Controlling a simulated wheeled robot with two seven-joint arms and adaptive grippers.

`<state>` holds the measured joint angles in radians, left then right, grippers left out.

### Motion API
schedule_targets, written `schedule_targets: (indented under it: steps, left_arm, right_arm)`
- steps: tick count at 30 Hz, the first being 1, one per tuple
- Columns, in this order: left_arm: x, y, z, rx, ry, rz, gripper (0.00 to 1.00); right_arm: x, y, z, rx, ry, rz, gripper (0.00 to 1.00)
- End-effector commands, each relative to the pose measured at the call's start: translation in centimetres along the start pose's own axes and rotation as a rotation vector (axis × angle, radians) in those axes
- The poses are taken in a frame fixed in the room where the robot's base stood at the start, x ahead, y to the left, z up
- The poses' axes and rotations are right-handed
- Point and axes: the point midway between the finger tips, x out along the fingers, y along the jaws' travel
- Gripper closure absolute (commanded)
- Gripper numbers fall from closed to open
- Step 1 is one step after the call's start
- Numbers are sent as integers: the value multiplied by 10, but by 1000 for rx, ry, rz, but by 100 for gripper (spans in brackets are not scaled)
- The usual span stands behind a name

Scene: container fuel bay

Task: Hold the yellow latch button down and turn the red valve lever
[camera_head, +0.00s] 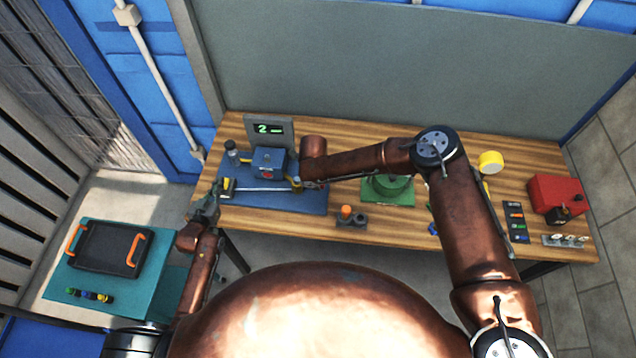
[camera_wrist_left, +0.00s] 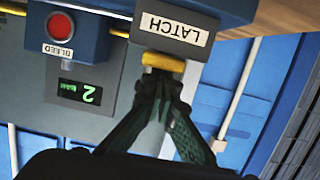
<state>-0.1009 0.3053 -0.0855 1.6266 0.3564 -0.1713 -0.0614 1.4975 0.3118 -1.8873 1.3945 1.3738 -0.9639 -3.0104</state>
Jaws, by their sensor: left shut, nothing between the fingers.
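The yellow latch button (camera_wrist_left: 163,61) sits under a white LATCH label in the left wrist view. It is a small yellow spot (camera_head: 227,185) at the left end of the blue fixture (camera_head: 310,201) in the head view. My left gripper (camera_wrist_left: 164,84) is shut and empty, its fingertips at the button; I cannot tell whether it is pressed in. In the head view the left gripper (camera_head: 214,194) is beside the fixture's left end. My right arm reaches over the fixture's right end. Its gripper (camera_head: 311,184) is small and partly hidden, so its jaws are unclear. I cannot make out the red valve lever.
A red BLEED button (camera_wrist_left: 61,25) and a display (camera_wrist_left: 80,91) reading 2 are on the fixture. A green base (camera_head: 400,196), an orange-topped part (camera_head: 346,211) and a red box (camera_head: 552,192) stand to the right. A teal table (camera_head: 150,290) with a black tray is lower left.

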Motion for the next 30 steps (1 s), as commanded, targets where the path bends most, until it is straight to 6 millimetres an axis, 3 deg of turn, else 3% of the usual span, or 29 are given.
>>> schedule_targets:
  steps: [1,5,6,13,23,30]
  left_arm:
    - [-1,0,10,-3,-19,0,100]
    - [-1,0,10,-3,-19,1,100]
    - [-1,0,10,-3,-19,1,100]
    - [-1,0,10,-2,-19,0,100]
    - [-1,0,10,-2,-19,0,100]
    - [-2,-1,10,-2,-19,-1,100]
  right_arm:
    - [0,5,5,-6,-10,7,100]
    - [0,4,4,-4,-10,6,100]
    - [0,4,4,-4,-10,6,84]
    - [0,2,2,0,-5,3,68]
    - [-3,0,0,2,-2,0,68]
    - [-38,-1,0,1,-5,-1,68]
